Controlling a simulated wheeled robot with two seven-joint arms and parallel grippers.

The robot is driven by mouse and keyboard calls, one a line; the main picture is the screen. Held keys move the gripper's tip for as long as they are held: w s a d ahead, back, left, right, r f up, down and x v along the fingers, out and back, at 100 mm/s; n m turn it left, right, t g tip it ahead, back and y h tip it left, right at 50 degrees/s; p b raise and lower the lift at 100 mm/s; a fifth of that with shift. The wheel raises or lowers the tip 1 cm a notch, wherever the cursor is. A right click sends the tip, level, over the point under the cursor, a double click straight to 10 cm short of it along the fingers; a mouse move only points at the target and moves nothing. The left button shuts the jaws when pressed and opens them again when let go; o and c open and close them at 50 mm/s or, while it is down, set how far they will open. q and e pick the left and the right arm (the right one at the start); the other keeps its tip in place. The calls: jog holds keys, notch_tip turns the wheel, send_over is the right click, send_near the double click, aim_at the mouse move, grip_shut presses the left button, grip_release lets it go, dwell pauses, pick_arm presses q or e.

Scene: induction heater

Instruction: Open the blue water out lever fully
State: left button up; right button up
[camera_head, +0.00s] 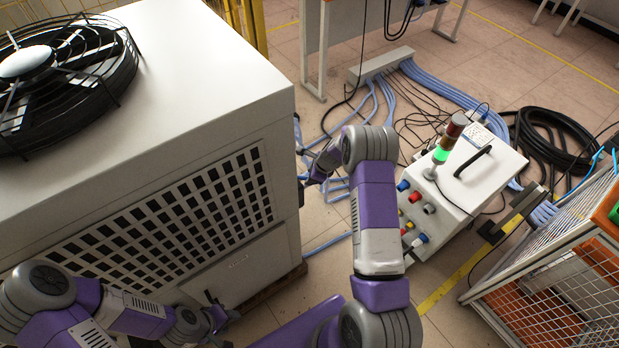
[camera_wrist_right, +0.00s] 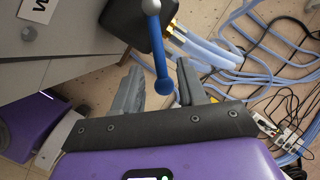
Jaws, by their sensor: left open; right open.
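The blue water out lever (camera_wrist_right: 160,50) shows in the right wrist view. It runs from a grey round pivot at the top down to a blue ball end, beside a black block (camera_wrist_right: 138,25). My right gripper (camera_wrist_right: 160,76) is open, with the ball end between its two fingers; I cannot tell whether either finger touches it. In the head view my right gripper (camera_head: 310,168) is at the right side of the big white cabinet, and the lever cannot be made out there. My left gripper (camera_head: 222,310) is open and empty low in front of the cabinet's grille.
The white cabinet (camera_head: 200,70) with a fan on top fills the left. Brass fittings and light blue hoses (camera_wrist_right: 215,50) lie beside the lever. A white control box (camera_head: 470,185) with a lit green lamp stands to the right, near a mesh cage (camera_head: 555,270).

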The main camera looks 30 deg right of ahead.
jog(key=shift+x, duration=0.85)
grip_shut()
